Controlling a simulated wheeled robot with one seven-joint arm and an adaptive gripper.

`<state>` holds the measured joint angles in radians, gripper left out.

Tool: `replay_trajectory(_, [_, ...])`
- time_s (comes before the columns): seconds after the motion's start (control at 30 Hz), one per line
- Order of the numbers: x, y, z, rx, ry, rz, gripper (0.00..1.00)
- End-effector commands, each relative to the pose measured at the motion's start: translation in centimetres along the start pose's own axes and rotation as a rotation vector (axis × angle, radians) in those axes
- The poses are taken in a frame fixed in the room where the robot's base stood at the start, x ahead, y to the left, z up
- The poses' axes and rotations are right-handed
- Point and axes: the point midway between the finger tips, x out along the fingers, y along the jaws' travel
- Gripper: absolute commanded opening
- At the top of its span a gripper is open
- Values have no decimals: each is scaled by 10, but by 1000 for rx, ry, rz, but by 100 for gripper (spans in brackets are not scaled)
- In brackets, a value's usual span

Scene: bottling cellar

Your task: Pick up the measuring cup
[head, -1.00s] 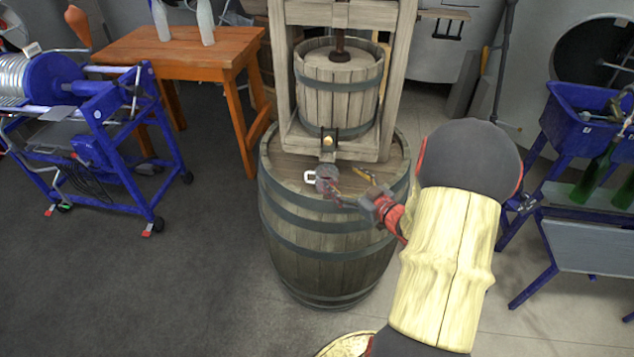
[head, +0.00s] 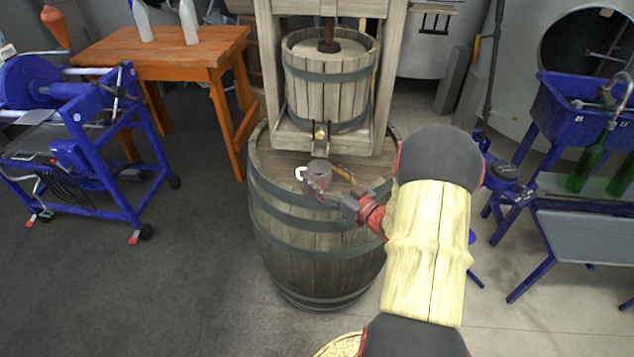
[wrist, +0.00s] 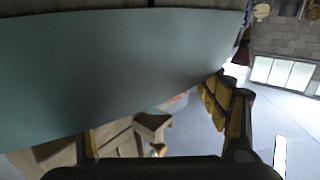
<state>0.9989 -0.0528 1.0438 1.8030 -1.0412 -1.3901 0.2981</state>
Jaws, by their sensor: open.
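The measuring cup (head: 319,170) is a small clear cup with a white handle on its left and a reddish-grey tint. It stands on the barrel top (head: 283,163), in front of the press. My gripper (head: 329,183) is open at the cup's front right. One finger overlaps the cup's lower front, and the other, yellowish, is to its right. I cannot tell whether they touch it.
The wooden press (head: 328,85) rises right behind the cup, with its spout (head: 320,135) just above. An orange table (head: 165,50) with bottles is at the back left. A blue machine (head: 85,140) stands left and a blue trough (head: 580,115) right. Floor to the left is open.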

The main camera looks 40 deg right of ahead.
Motion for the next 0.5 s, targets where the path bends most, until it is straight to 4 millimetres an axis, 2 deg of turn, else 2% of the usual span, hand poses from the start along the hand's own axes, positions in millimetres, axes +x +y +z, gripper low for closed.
replay_trajectory(0.1, [7,0,0,-1,0,0,75])
replay_trajectory(0.3, [7,0,-1,0,0,1,75])
replay_trajectory(0.5, [7,0,-1,0,0,1,64])
